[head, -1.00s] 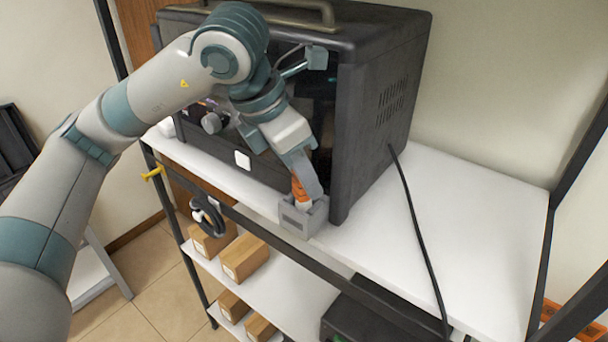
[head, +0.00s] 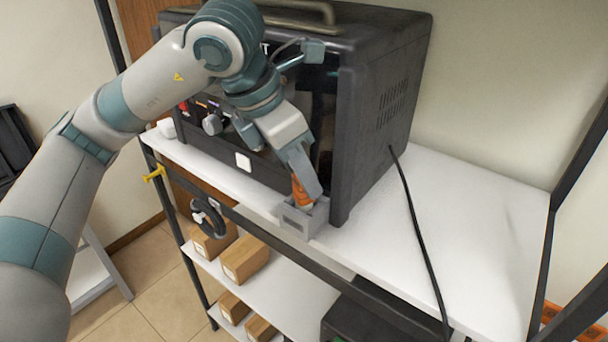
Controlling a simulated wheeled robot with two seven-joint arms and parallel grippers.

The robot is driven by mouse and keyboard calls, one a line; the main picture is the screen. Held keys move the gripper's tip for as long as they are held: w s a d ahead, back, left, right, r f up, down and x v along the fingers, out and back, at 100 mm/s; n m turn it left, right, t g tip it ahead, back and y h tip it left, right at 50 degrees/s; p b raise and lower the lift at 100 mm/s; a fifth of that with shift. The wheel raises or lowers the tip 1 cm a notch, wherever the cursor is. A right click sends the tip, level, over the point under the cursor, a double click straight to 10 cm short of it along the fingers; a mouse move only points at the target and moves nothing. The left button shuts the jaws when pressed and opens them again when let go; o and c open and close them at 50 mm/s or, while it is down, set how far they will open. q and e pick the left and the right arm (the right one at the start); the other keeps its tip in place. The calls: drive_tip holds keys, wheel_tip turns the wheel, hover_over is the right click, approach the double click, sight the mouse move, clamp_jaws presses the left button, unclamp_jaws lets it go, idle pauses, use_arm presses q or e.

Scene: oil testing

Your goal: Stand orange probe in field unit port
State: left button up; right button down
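The orange probe (head: 301,193) is at the fingers of my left gripper (head: 305,174), leaning slightly along their line. Its lower end is at the opening of a small grey open-topped holder (head: 295,222) on the shelf's front edge. The holder's front wall hides the tip, so I cannot tell how deep it sits. One finger shows clearly on the probe's right side; the other is mostly hidden. The gripper appears closed on the probe. A large black instrument (head: 375,95) with front knobs stands behind; I cannot tell which thing is the field unit. My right gripper is not in view.
The white shelf (head: 465,225) is clear on the right except for a black cable (head: 412,220). A dark upright post (head: 541,265) bounds it.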

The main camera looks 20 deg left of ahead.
use_arm(q)
drive_tip(key=p+v, duration=0.3)
drive_tip(key=v, duration=0.6)
drive_tip(key=shift+r, duration=0.15)
idle(0.5)
drive_tip(key=shift+s, duration=0.1)
idle(0.8)
